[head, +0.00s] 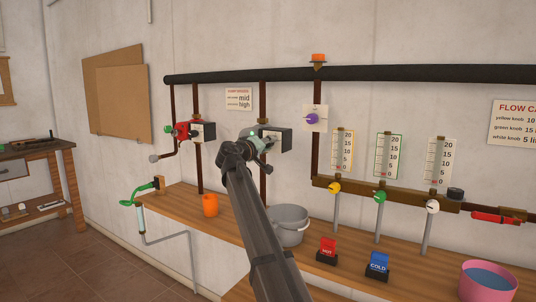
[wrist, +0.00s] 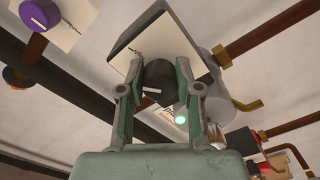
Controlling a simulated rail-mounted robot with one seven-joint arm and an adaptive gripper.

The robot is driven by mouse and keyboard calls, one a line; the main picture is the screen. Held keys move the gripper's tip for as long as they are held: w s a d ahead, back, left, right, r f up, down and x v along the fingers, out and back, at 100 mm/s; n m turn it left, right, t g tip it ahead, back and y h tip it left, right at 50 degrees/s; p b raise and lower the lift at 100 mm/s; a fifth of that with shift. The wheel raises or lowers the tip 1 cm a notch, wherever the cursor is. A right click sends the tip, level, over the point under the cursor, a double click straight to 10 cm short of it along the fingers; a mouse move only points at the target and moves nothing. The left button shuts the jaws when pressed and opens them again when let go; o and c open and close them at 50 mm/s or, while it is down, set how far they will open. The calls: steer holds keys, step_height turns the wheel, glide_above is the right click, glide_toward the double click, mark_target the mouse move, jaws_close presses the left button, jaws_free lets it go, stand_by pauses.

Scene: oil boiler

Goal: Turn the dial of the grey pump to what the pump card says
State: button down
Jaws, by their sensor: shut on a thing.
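The grey pump's black control box (head: 286,141) is on the wall pipes in the head view. The box with its white dial plate (wrist: 185,42) also shows in the wrist view. My gripper (wrist: 159,80) is shut on the black dial (wrist: 157,76), one finger on each side. In the head view my gripper (head: 262,142) hides the dial. The pump card (head: 238,99) shows "mid" above "high"; the small words beside them are unreadable.
The red pump (head: 182,131) with its own box (head: 203,131) is left of my gripper. A purple knob (head: 312,118) is to the right. Below on the counter stand an orange cup (head: 210,206) and a grey pot (head: 289,226). Pipes run close around the pump.

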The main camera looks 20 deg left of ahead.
steer(key=shift+m+b, duration=1.9)
steer(key=shift+m, duration=0.4)
steer(key=c, duration=0.8)
jaws_free()
steer(key=shift+w, duration=0.1)
steer(key=s, duration=0.4)
steer(key=s+a, duration=0.1)
steer(key=s, duration=0.3)
steer(key=s+a, duration=0.1)
steer(key=s, duration=0.3)
steer(key=shift+a, duration=0.1)
